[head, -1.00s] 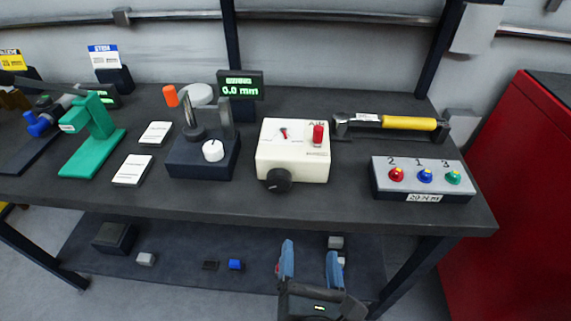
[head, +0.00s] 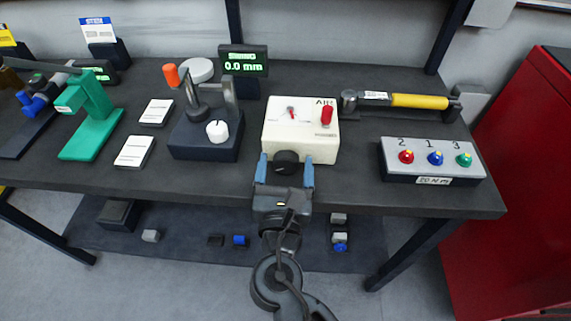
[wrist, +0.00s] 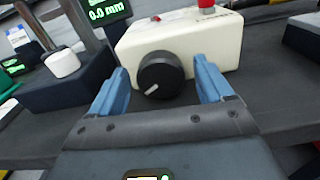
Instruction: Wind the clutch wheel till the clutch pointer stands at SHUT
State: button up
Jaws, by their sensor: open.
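The cream box (head: 318,123) stands near the front edge of the bench, with a red pointer (head: 291,111) on its top face and a red knob (head: 327,115) at its top right. A black round wheel (head: 287,161) sits on its front; it also shows in the wrist view (wrist: 160,75), with a pale mark towards its lower left. My gripper (head: 286,171) is open, its blue fingers on either side of the wheel. In the wrist view my gripper (wrist: 163,88) shows gaps between both fingers and the wheel. The lettering by the pointer is too small to read.
A dark block with a white knob (head: 217,131) stands left of the box, with a 0.0 mm display (head: 244,63) behind. A button box (head: 432,160) and a yellow-handled tool (head: 419,101) are on the right. The bench's front edge is just below the wheel.

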jog(key=c, duration=1)
jog(key=m+b, duration=0.1)
jog(key=m, duration=0.1)
jog(key=shift+d+f+m+b, duration=0.1)
jog(key=shift+f+m+b, duration=0.05)
jog(key=shift+m+b, duration=0.2)
jog(key=shift+c, duration=0.2)
jog(key=shift+r+m+b, duration=0.2)
jog(key=shift+m+b, duration=0.2)
jog(key=shift+m, duration=0.65)
jog(key=o, duration=1)
jog(key=shift+o, duration=0.2)
